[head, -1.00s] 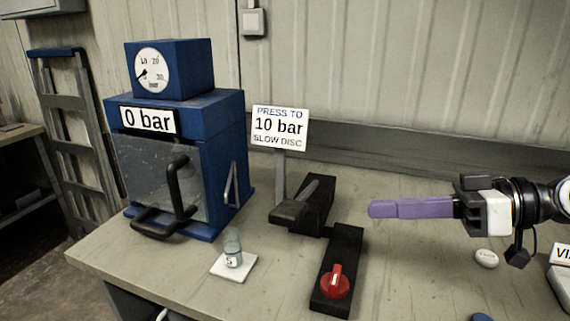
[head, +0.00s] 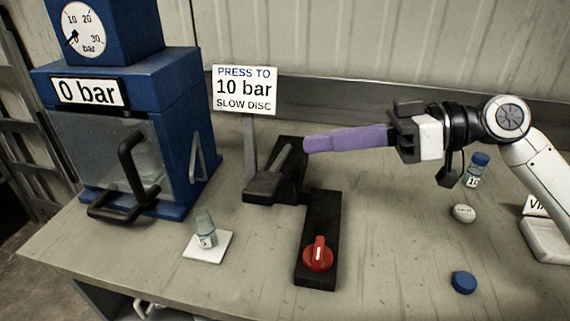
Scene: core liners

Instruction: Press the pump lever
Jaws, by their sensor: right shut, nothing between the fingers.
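The pump lever (head: 283,160) is a grey bar with a wide dark pedal (head: 263,187) at its near left end, on a black base (head: 291,180) on the bench. My right gripper (head: 308,144) has long purple fingers, shut and empty, pointing left. In the picture its tips lie just right of the lever's upper end; whether they touch it I cannot tell. The blue press (head: 180,130) at left has a dial gauge (head: 83,30) with its needle low and a plate (head: 88,92) reading "0 bar". My left gripper is not in view.
A sign (head: 245,90) reads "PRESS TO 10 bar SLOW DISC". A red knob (head: 318,254) sits on a black block. A small vial (head: 205,230) stands on a white pad. At right are another vial (head: 477,171), a white disc (head: 463,213) and a blue cap (head: 463,282).

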